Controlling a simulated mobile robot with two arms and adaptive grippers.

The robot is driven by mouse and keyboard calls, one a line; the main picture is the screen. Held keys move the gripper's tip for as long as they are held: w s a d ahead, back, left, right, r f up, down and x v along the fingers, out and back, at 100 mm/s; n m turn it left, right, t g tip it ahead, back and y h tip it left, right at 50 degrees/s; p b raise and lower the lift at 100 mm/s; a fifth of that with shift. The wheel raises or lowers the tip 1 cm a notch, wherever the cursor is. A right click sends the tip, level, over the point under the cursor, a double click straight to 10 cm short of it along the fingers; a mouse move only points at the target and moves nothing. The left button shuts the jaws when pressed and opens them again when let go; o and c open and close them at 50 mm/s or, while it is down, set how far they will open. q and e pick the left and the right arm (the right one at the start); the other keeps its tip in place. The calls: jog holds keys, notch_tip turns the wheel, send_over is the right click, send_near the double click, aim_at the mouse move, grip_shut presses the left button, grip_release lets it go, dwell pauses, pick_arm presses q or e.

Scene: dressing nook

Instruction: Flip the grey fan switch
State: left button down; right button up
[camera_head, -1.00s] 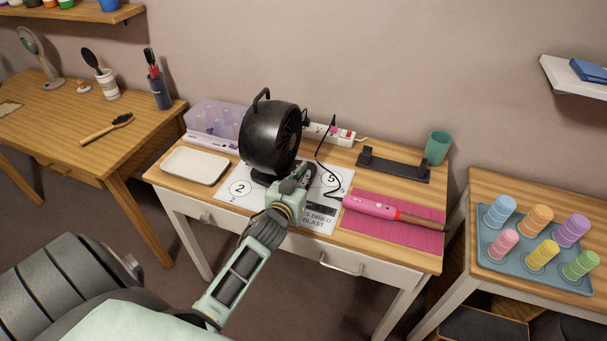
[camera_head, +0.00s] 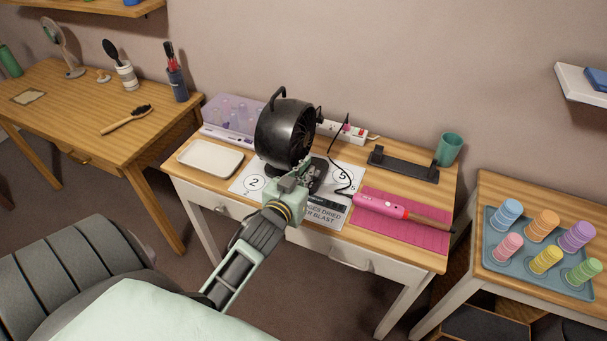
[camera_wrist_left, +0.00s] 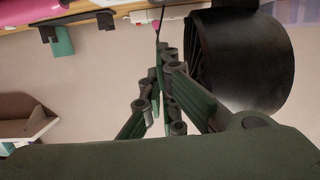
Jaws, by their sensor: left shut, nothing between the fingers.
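The black round fan (camera_head: 284,132) stands on the white table, its grille turned to the right. It also shows large at the right of the left wrist view (camera_wrist_left: 240,62). My left gripper (camera_head: 306,169) is shut and empty, just in front of the fan's lower right side. In the left wrist view its closed fingers (camera_wrist_left: 166,60) lie beside the fan housing. I cannot tell whether they touch the fan. The grey fan switch is not visible; the gripper may hide it. My right gripper is not in view.
A pink styling tool (camera_head: 382,205) lies on a pink mat (camera_head: 424,234) to the right. A black cord, a power strip (camera_head: 352,130), a black stand (camera_head: 403,164) and a green cup (camera_head: 450,149) are behind.

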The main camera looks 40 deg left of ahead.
pick_arm(q)
jog(key=shift+r+v, duration=0.25)
jog(key=shift+v, duration=0.85)
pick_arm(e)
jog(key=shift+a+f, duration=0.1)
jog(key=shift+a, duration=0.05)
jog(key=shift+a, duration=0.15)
